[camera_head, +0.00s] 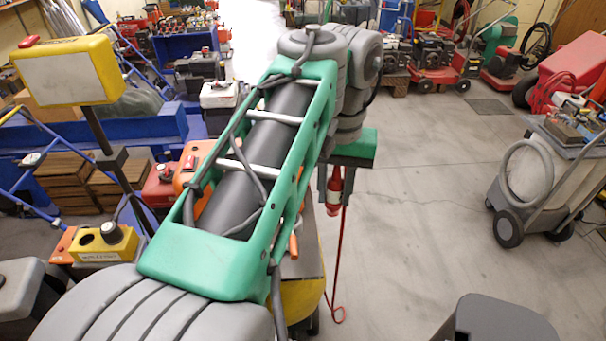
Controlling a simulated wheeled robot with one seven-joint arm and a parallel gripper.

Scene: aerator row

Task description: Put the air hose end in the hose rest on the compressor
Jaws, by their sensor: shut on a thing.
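My gripper (336,193) is in the middle of the camera_head view, pointing down, shut on the red air hose end (334,207). The hose end hangs upright between the fingers, above open floor. Its thin red hose (341,265) drops to a small loop near the floor, beside a yellow machine (305,298) with a dark wheel, which may be the compressor. My green and grey arm hides most of that machine. I cannot make out the hose rest for certain. A yellow block with round openings and a label (105,246) stands at the lower left.
A yellow box on a post (68,72) stands at the upper left. Wooden crates (60,178) and a blue frame (25,135) lie behind it. A grey wheeled machine (545,185) stands at right. The floor between is clear.

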